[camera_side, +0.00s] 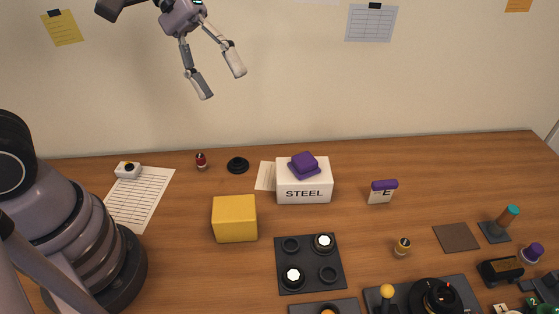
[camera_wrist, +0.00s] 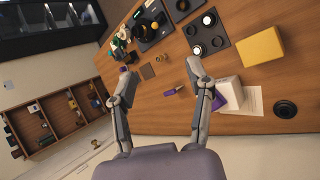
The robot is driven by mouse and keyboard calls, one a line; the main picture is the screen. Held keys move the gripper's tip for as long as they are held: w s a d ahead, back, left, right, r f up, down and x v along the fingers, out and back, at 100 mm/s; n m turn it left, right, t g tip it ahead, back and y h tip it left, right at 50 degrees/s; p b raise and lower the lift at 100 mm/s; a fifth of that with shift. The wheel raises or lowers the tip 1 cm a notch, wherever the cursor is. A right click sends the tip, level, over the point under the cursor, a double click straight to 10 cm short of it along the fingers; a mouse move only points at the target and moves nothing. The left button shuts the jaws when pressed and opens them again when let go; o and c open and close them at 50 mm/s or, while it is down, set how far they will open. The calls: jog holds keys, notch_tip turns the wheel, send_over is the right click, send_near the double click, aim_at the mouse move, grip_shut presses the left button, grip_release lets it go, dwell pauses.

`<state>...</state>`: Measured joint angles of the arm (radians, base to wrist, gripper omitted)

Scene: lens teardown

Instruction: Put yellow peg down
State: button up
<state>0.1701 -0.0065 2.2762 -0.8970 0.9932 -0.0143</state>
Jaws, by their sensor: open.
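My gripper (camera_side: 221,84) is open and empty, high above the back of the table near the wall. In the wrist view my gripper (camera_wrist: 160,74) has its fingers spread wide with nothing between them. A yellow round-topped piece (camera_side: 387,292), which looks like the yellow peg, stands upright at the left of a dark lens tray (camera_side: 462,290). It also shows as a small yellow dot in the wrist view (camera_wrist: 155,25). Its lower part is hard to make out. A small brass-yellow cylinder (camera_side: 402,247) stands alone on the wood. My gripper is far from both.
A yellow block (camera_side: 235,218) and a white STEEL box (camera_side: 304,188) with a purple piece (camera_side: 303,163) on top stand mid-table. A dark four-ring tray (camera_side: 311,264) is in front. Small parts crowd the right front.

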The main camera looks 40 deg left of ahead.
jog(key=s+a+r+m+t+y, duration=0.2)
jog(key=s+a+t+y, duration=0.1)
jog(key=a, duration=0.5)
jog(key=s+a+r+m+t+y, duration=0.1)
jog(key=s+a+m+t+y, duration=0.1)
jog(key=s+a+y, duration=0.3)
jog(key=s+a+t, duration=0.1)
jog(key=s+a, duration=0.1)
jog(key=a, duration=0.2)
jog(key=shift+r+m, duration=0.3)
jog(key=shift+r, duration=0.05)
jog(key=shift+o, duration=0.3)
jog(key=shift+s+a, duration=0.1)
